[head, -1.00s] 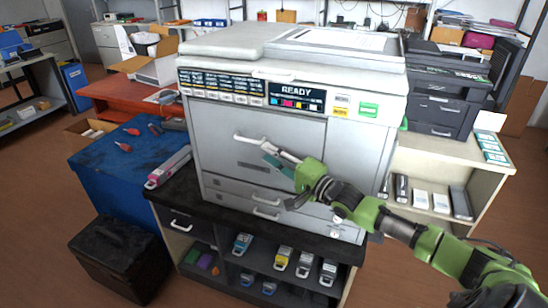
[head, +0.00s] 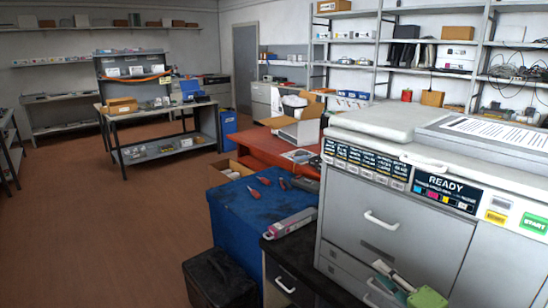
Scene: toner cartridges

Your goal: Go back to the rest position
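My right gripper (head: 384,277) shows at the bottom right of the head view, in front of the printer's lower drawers. Its two fingers look spread apart, with nothing seen between them; only the gripper's end and a green part of my arm show. The large grey printer (head: 395,235) stands at the right, its display reading READY and its front panel flush. A grey toner cartridge with a magenta end (head: 290,223) lies on the black cabinet top left of the printer, apart from my gripper. My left gripper is not in view.
A blue cabinet (head: 240,228) with red-handled tools on top stands left of the printer. A black box (head: 220,280) sits on the floor before it. An orange table (head: 262,150) holds an open carton (head: 300,127). The wooden floor at left is free.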

